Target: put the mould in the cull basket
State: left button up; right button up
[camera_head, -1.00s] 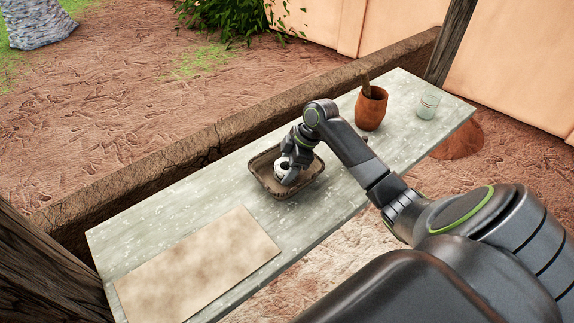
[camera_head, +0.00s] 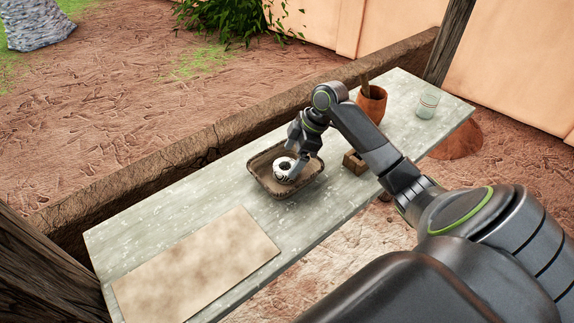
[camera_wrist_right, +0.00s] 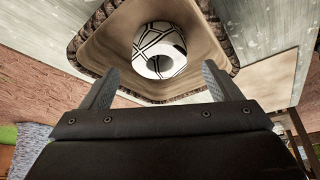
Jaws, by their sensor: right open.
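The cull basket (camera_head: 262,187), a brown tray with a dark rim, stands mid-table. A white round pot with black lines and a dark hole (camera_head: 284,168) lies in it; it also shows in the right wrist view (camera_wrist_right: 160,46). My right gripper (camera_head: 295,173) is over the basket, open, with the pot beyond its fingertips (camera_wrist_right: 158,80) and nothing held. A small brown wooden box-like piece (camera_head: 354,162), seemingly the mould, sits on the table right of the basket, partly hidden by my right arm. My left gripper is out of view.
A tan board (camera_head: 195,265) lies at the table's left end. An orange pot (camera_head: 371,106) with something upright in it and a glass jar (camera_head: 427,106) stand toward the right end. A low mud wall (camera_head: 215,135) runs behind the table.

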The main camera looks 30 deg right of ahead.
jog(key=v, duration=0.7)
jog(key=shift+r+b, duration=0.15)
jog(key=shift+b, duration=0.2)
